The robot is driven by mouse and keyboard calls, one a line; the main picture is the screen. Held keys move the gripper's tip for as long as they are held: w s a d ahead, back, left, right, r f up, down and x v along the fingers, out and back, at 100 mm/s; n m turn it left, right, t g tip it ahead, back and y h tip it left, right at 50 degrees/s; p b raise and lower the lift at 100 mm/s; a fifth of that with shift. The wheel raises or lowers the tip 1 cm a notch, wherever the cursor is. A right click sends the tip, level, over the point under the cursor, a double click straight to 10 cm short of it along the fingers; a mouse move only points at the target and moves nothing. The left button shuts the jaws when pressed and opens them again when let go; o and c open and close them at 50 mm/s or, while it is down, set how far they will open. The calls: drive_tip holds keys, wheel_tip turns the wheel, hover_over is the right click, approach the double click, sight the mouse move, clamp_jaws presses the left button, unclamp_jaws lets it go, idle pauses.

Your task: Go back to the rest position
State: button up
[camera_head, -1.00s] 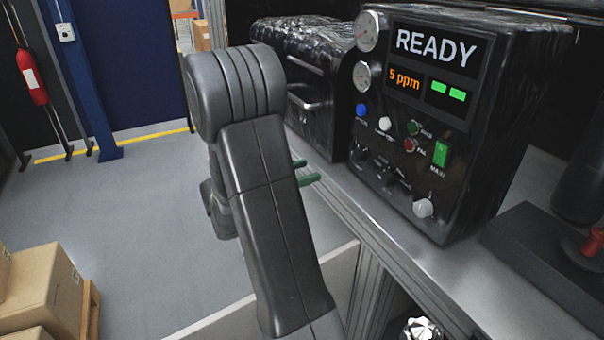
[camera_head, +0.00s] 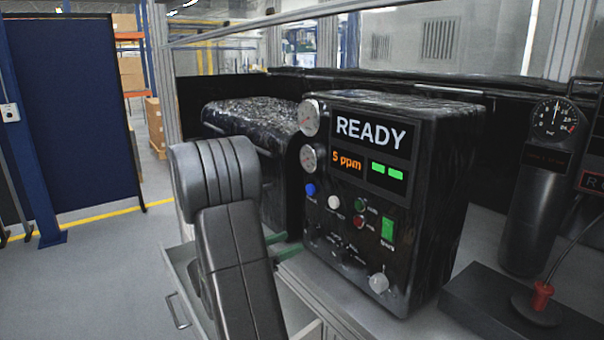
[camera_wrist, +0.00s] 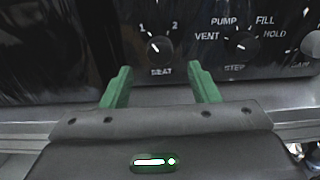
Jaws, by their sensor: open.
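My gripper (camera_wrist: 160,88) shows in the wrist view with its two green fingers apart and nothing between them. It is in front of the lower edge of the black control panel (camera_wrist: 80,50), below the SEAT knob (camera_wrist: 159,49). In the head view my arm hides most of the gripper, and only a bit of green finger (camera_head: 276,239) shows beside the panel. The control box (camera_head: 440,190) reads READY and 5 ppm, with two green bars lit.
A black rounded chamber (camera_head: 255,115) stands left of the control box. A cylinder with a dial gauge (camera_head: 540,190) and a black base with a red knob (camera_head: 541,296) are at right. An open drawer (camera_head: 183,290) is below the bench at left. Floor at left is clear.

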sight(307, 235)
drive_tip(key=p+x, duration=0.1)
drive_tip(key=x, duration=0.4)
drive_tip(key=shift+w+d, duration=0.2)
drive_tip(key=shift+d, duration=0.1)
drive_tip(key=shift+a, duration=0.1)
